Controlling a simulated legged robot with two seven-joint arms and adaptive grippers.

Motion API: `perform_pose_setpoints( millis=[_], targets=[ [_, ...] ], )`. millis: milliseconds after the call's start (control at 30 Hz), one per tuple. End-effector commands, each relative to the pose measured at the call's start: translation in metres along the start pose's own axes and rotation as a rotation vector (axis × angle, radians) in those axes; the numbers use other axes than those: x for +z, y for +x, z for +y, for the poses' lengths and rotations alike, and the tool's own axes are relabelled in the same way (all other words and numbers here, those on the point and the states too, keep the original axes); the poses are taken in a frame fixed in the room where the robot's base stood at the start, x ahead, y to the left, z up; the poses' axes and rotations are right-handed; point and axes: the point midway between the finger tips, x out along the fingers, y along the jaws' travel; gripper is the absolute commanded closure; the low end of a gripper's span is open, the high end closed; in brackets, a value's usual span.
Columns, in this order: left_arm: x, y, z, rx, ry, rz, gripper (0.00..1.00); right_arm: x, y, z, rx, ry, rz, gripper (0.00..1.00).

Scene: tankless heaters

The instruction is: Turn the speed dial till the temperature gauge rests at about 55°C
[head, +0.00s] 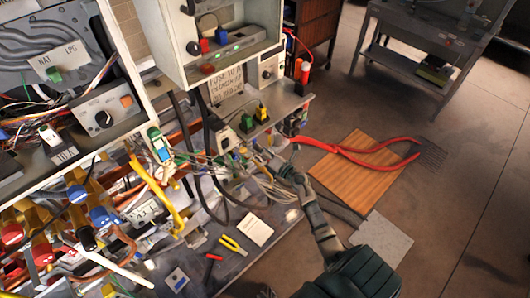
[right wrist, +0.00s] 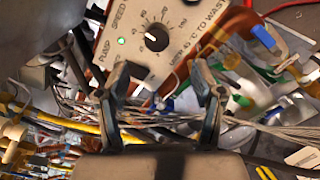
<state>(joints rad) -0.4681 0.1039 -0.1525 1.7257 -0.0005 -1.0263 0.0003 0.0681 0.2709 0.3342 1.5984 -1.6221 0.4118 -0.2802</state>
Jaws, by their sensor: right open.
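The speed dial (right wrist: 157,37) is a black knob with a pointer on a pale panel marked PUMP and SPEED, with a lit green lamp, in the right wrist view. My right gripper (right wrist: 162,76) is open and empty, its two fingers apart below the dial in that view and not closed around it. In the head view my right gripper (head: 288,172) is small, at the end of my dark arm, near the bench's cluttered edge. I cannot make out a temperature gauge or its reading. My left gripper is not in view.
Wires and pipes crowd the bench around my right gripper. A red-handled tool (head: 365,152) lies over a wooden board (head: 352,183) at right. Yellow pliers (head: 233,245) and a white card (head: 257,230) lie on the lower bench. The floor at right is mostly clear.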

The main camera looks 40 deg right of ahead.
Motion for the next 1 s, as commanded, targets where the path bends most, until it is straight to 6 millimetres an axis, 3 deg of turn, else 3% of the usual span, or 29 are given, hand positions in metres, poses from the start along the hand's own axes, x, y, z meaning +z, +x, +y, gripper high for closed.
perform_pose_setpoints(
  millis=[200, 767, 900, 1000],
  targets=[
    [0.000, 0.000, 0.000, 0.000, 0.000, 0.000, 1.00, 0.001, -0.019, -0.001, -0.001, -0.001, 0.000, 0.32],
    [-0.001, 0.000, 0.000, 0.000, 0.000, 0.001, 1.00, -0.001, -0.020, -0.001, -0.001, 0.005, -0.001, 0.32],
    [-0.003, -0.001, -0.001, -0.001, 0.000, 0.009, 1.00, -0.018, -0.027, -0.012, -0.019, 0.158, -0.040, 0.32],
    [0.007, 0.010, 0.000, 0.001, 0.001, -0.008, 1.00, -0.050, -0.045, -0.043, -0.094, 0.444, -0.123, 0.32]
  ],
)
